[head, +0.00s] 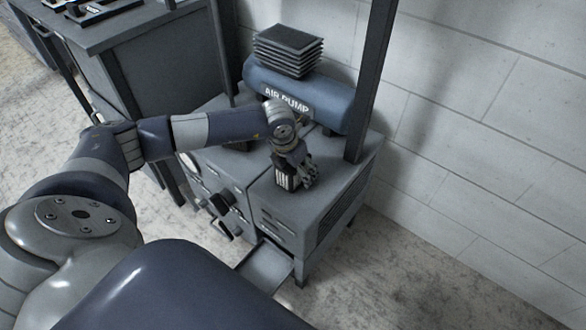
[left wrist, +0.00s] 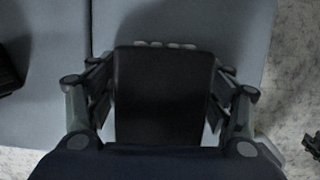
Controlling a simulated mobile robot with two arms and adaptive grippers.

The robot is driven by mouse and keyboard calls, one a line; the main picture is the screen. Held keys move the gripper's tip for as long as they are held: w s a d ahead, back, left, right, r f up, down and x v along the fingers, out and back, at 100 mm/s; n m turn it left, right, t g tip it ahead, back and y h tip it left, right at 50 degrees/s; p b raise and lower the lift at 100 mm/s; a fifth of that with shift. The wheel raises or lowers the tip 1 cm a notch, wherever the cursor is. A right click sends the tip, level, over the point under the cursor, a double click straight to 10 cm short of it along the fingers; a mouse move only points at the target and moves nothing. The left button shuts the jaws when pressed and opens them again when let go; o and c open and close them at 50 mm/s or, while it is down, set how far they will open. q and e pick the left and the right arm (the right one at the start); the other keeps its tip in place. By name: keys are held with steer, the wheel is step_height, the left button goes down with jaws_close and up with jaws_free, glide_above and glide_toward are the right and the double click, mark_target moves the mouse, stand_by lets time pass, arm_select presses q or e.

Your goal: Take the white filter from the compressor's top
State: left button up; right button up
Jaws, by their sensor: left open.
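The white filter (head: 284,181) stands on the top of the grey compressor cabinet (head: 325,190), near its front edge. It shows a black top and white ribs on its side. In the left wrist view the filter's black top (left wrist: 162,90) fills the middle, with pale rib ends along its far edge. My left gripper (head: 297,176) is down at the filter, its open fingers on either side of it. In the left wrist view the left gripper (left wrist: 160,112) has a finger at each side of the block. Whether they touch it cannot be told. My right gripper is out of view.
A blue air pump tank (head: 325,100) lies behind the arm, with a stack of dark plates (head: 288,50) on it. A dark post (head: 371,80) rises right of the gripper. An open drawer (head: 266,266) juts out below. A white block wall (head: 480,130) stands behind.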

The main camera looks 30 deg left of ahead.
arm_select(q)
steer(key=shift+f, duration=0.1)
stand_by(0.5)
steer(key=shift+s, duration=0.1)
steer(key=c, duration=1.2)
